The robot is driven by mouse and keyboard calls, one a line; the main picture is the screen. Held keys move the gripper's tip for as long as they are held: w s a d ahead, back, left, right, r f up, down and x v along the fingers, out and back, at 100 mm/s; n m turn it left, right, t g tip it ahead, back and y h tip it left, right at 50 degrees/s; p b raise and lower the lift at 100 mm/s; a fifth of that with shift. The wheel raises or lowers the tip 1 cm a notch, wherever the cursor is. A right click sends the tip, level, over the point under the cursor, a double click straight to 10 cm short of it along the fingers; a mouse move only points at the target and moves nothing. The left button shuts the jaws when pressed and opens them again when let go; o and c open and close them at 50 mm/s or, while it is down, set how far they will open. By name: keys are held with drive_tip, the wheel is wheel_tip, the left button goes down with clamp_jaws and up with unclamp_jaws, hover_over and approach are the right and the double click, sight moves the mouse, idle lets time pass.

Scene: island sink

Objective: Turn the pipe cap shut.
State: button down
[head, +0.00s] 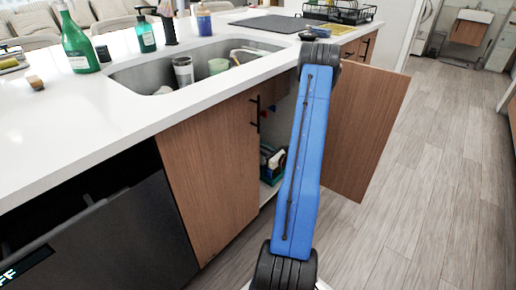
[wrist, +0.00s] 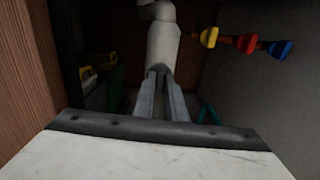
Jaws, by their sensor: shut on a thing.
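In the wrist view a pale grey drain pipe (wrist: 160,12) hangs at the top middle of the dim cabinet. Below its bend is a wider, pale cylindrical part, which looks like the pipe cap (wrist: 163,45). My gripper (wrist: 160,72) reaches in from below, with its two grey fingers shut on the lower end of this part. The fingers hide some of that lower end. I cannot tell how far the cap is turned. In the head view my blue arm hides the pipe and the gripper.
Yellow (wrist: 209,37), red (wrist: 246,43) and blue (wrist: 280,49) valve handles stick out on the cabinet's right side, close to the pipe. Dark cluttered items (wrist: 98,75) stand at the left. In the head view a cabinet door (head: 366,130) stands open right of my arm, beneath the white counter (head: 60,125).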

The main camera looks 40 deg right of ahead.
drive_tip(key=m, duration=1.7)
drive_tip(key=shift+d+f, duration=0.2)
drive_tip(key=shift+d, duration=0.05)
drive_tip(key=shift+m, duration=0.5)
drive_tip(key=c, duration=1.8)
unclamp_jaws()
